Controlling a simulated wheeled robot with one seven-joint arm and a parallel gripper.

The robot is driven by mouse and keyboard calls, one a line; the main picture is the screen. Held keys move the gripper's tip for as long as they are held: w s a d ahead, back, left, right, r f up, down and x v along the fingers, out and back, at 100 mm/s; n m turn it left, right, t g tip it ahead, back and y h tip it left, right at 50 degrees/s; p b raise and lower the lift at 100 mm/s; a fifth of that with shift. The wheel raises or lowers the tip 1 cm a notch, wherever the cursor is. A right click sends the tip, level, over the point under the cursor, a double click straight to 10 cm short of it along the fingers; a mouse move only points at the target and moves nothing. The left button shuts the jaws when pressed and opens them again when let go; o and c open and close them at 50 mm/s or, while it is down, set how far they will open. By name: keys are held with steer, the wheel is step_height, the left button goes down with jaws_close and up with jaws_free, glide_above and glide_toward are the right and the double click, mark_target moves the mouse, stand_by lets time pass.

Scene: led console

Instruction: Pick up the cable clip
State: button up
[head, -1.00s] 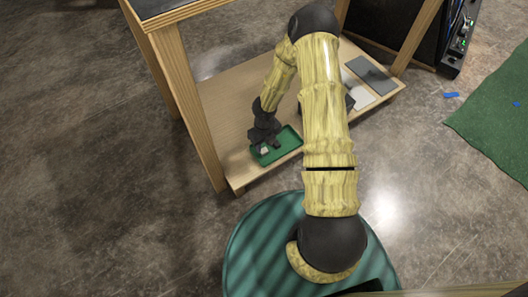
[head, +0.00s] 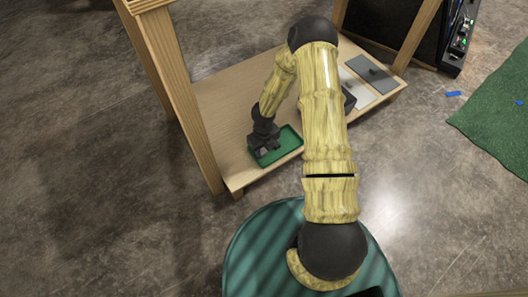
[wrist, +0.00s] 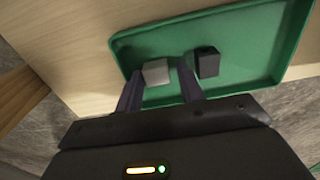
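A small light grey block (wrist: 156,71) and a small black block (wrist: 207,62) sit in a shallow green tray (wrist: 245,40) in the wrist view. I cannot tell for sure which one is the cable clip. My gripper (wrist: 160,68) is open, with its two dark fingers on either side of the grey block. Small gaps show between the block and the fingers. The black block is just outside the right finger. In the head view, my gripper (head: 262,148) is over the left part of the tray (head: 288,145) and hides the blocks.
The tray lies near the front edge of a low wooden shelf (head: 225,100). A grey plate (head: 371,74) and a white sheet lie at the shelf's right end. Shelf behind the tray is bare.

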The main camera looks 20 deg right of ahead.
mark_target(263, 150)
steer(key=shift+a, duration=0.3)
steer(key=shift+s+d, duration=0.1)
steer(key=c, duration=0.8)
steer(key=shift+r, duration=0.1)
step_height(263, 150, up, 10)
steer(key=p, duration=0.7)
